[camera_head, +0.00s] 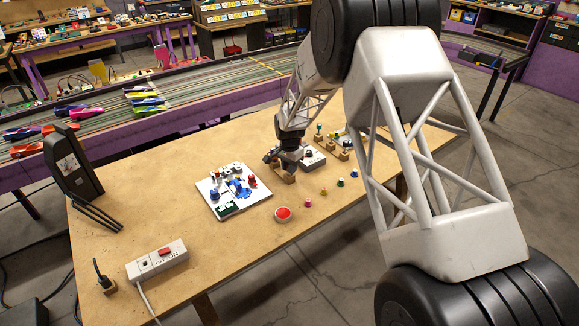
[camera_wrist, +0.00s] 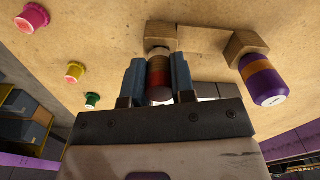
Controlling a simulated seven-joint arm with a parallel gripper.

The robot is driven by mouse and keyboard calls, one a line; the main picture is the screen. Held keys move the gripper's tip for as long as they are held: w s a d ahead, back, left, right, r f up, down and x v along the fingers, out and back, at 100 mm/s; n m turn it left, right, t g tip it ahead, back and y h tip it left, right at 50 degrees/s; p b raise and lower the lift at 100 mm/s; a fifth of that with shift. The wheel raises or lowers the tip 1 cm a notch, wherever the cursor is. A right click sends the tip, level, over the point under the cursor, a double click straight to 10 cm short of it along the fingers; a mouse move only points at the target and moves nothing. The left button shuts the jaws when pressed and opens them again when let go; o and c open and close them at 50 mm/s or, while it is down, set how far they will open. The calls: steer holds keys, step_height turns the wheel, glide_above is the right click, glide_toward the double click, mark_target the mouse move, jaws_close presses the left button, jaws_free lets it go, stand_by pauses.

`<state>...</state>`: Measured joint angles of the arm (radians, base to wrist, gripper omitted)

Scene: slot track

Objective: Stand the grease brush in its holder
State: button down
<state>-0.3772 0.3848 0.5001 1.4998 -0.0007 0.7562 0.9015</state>
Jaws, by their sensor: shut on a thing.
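My gripper (camera_wrist: 160,84) is shut on a short round piece (camera_wrist: 160,72) with red and dark bands, which I take to be the grease brush. Its far end meets, or lies just in front of, one end block of a wooden holder (camera_wrist: 202,38); I cannot tell whether it is seated. In the head view my gripper (camera_head: 287,166) is low over the table, and the held piece is mostly hidden there.
Pink, yellow and green knobs (camera_wrist: 74,72) stand on the wooden table (camera_head: 140,210). A white board with coloured items (camera_head: 217,206), a red button (camera_head: 283,214) and a power strip (camera_head: 157,259) are left and front. More wooden blocks (camera_head: 344,155) stand to the right.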

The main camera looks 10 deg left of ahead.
steer(key=c, duration=0.9)
jaws_free()
steer(key=shift+o, duration=0.2)
steer(key=shift+r, duration=3.9)
